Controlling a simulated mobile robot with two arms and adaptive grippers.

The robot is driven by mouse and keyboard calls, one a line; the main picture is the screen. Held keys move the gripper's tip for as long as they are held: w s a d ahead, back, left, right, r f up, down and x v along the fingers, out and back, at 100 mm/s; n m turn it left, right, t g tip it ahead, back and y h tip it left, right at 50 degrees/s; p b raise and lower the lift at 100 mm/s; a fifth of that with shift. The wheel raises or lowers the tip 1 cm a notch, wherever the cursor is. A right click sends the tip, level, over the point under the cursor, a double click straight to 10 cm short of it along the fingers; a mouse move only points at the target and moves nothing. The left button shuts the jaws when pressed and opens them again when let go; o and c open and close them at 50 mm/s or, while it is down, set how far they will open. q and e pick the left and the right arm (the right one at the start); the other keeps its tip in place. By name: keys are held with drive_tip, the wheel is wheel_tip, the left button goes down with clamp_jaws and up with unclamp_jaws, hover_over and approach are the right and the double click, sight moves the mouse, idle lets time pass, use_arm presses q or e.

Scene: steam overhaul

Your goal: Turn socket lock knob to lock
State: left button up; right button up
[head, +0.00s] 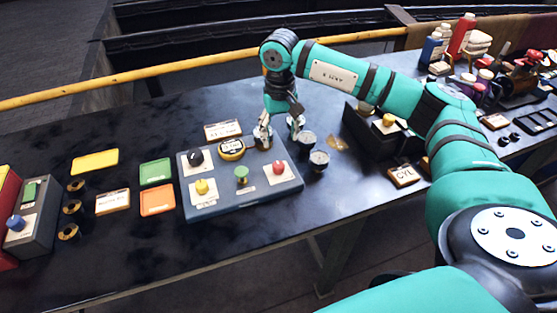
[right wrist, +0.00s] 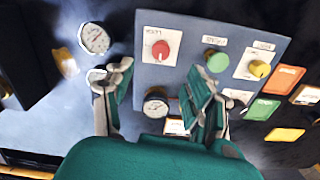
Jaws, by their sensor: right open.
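A blue-grey control panel (head: 215,207) lies on the dark table with a yellow knob (head: 202,187), a green knob (head: 241,174), a red knob (head: 279,168) and a black knob (head: 196,157). The labels are too small to tell which is the socket lock knob. My right gripper (head: 280,135) is open and empty over the panel's far right edge, beyond the red knob. In the right wrist view, the red knob (right wrist: 161,46), green knob (right wrist: 216,61) and yellow knob (right wrist: 259,69) lie past the open fingertips (right wrist: 160,85), apart from them. My left gripper is not in view.
A round gauge (head: 232,147) sits at the panel's far side. Two gauges (head: 319,158) stand right of the panel, close to my right gripper. A dark box (head: 372,138) is further right. Green (head: 156,172) and orange (head: 158,200) trays lie left. The front table strip is clear.

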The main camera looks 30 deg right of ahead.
hover_over(279, 164)
wheel_tip(279, 164, down, 4)
drive_tip(key=shift+a+f+p, duration=0.1)
drive_tip(key=shift+p, duration=0.35)
wheel_tip(279, 164, down, 5)
drive_tip(key=shift+s+r+p, duration=0.1)
drive_tip(key=shift+s+p, duration=0.05)
drive_tip(key=shift+p, duration=0.4)
wheel_tip(279, 164, down, 2)
drive_tip(key=shift+f, duration=0.35)
clamp_jaws()
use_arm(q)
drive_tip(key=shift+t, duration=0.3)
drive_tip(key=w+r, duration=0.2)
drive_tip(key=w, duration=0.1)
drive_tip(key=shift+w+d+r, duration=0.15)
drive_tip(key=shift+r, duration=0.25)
